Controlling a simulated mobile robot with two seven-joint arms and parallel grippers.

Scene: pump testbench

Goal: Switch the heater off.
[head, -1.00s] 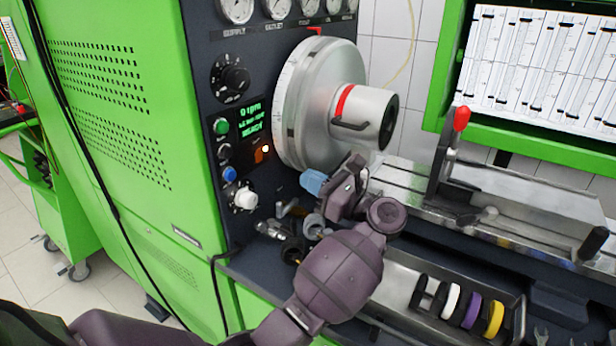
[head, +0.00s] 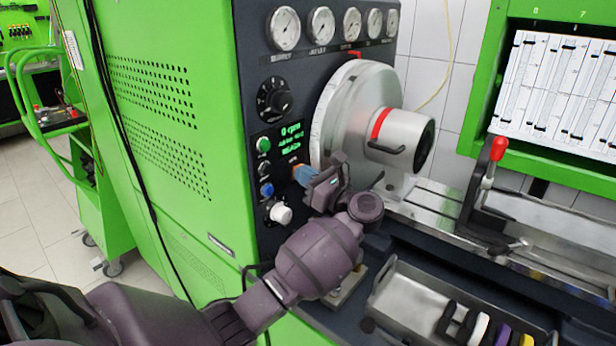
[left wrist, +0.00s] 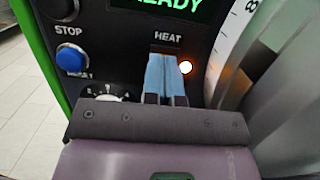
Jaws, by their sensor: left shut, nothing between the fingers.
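The heater's HEAT label (left wrist: 168,37) shows in the left wrist view on the dark control panel. Just right below it, a round indicator lamp (left wrist: 185,67) glows orange-white. My left gripper (left wrist: 166,72) is shut, its blue fingertips together and empty, directly under the label. They cover the place of the heater switch, so its position is hidden. I cannot tell whether the tips touch it. In the head view my left gripper (head: 301,175) reaches the panel just below the green display (head: 291,140). My right gripper is not in view.
A blue button (left wrist: 71,57) and a white knob (head: 280,212) sit left of the fingers. The large silver drum (head: 360,115) stands close on the right. A metal tray (head: 400,295) and a clamp with a red handle (head: 498,149) lie farther right.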

